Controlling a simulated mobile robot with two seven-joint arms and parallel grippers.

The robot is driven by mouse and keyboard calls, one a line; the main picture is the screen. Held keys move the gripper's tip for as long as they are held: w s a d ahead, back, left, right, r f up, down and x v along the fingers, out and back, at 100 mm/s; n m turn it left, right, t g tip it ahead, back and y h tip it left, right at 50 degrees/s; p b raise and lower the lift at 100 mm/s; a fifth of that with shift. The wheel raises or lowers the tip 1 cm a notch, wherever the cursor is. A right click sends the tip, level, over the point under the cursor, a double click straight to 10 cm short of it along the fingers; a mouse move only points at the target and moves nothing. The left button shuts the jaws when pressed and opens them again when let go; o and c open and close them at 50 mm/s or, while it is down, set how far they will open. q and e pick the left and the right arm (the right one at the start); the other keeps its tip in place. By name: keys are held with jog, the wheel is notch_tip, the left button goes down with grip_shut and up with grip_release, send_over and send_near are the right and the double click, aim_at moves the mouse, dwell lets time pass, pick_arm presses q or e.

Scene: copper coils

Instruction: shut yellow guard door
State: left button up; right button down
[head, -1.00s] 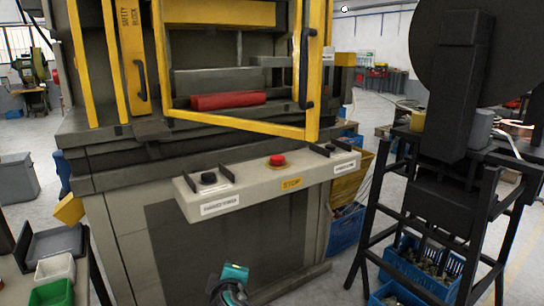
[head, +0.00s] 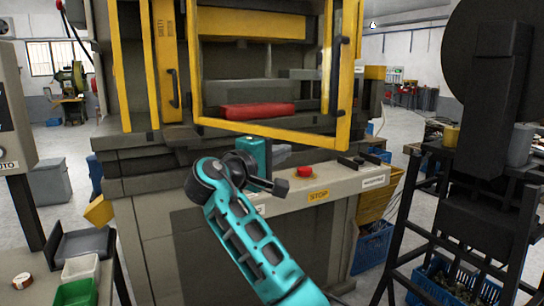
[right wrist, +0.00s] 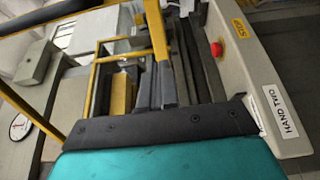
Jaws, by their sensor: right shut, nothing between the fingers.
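The yellow guard door (head: 270,131) is a yellow frame with a clear opening on the front of the grey press. It stands ajar, its right edge with the black handle (head: 338,82) swung out toward me. My right gripper (head: 281,187) is in front of the press, below the door and over the control console, apart from the door's frame. It is shut and empty. In the right wrist view yellow bars (right wrist: 156,32) cross the picture; which belongs to the door is hard to tell. My left gripper is not in view.
The console (head: 345,183) with a red stop button (head: 305,171) juts out under the door. A black stand (head: 440,215) with a large dark disc is at the right. A second yellow panel with a handle (head: 167,60) is left of the door. Green and white bins (head: 80,267) are at lower left.

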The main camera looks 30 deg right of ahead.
aim_at(309, 141)
jog(key=x, duration=0.8)
jog(key=shift+w+d+f, duration=0.1)
jog(key=shift+w+d, duration=0.1)
jog(key=shift+d, duration=0.1)
jog(key=shift+d, duration=0.1)
